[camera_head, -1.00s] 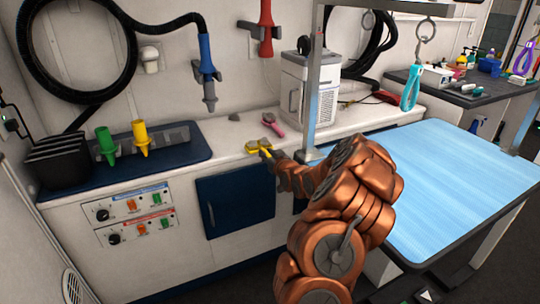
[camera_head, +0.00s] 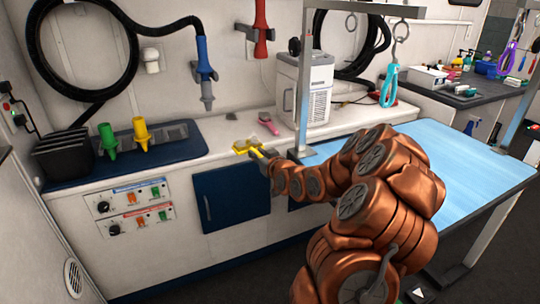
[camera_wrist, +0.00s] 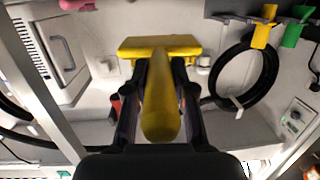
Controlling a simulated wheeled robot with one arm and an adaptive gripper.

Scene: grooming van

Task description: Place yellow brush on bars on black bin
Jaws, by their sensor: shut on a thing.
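The yellow brush (camera_head: 248,147) is in my gripper (camera_head: 266,160), in front of the white counter's edge in the head view. In the wrist view my gripper (camera_wrist: 160,95) is shut on the handle of the yellow brush (camera_wrist: 160,47), with a finger on each side and the wide head beyond the fingertips. The black bin (camera_head: 62,158), with several bars across its top, stands at the far left of the counter in the head view. My gripper is well to the right of the bin. The bin cannot be made out in the wrist view.
Green (camera_head: 107,141) and yellow nozzles (camera_head: 142,134) stand on a dark blue mat (camera_head: 178,150) between bin and brush. A pink brush (camera_head: 269,127) lies on the white counter (camera_head: 228,130). A post (camera_head: 304,90) and the blue table (camera_head: 462,170) are at right.

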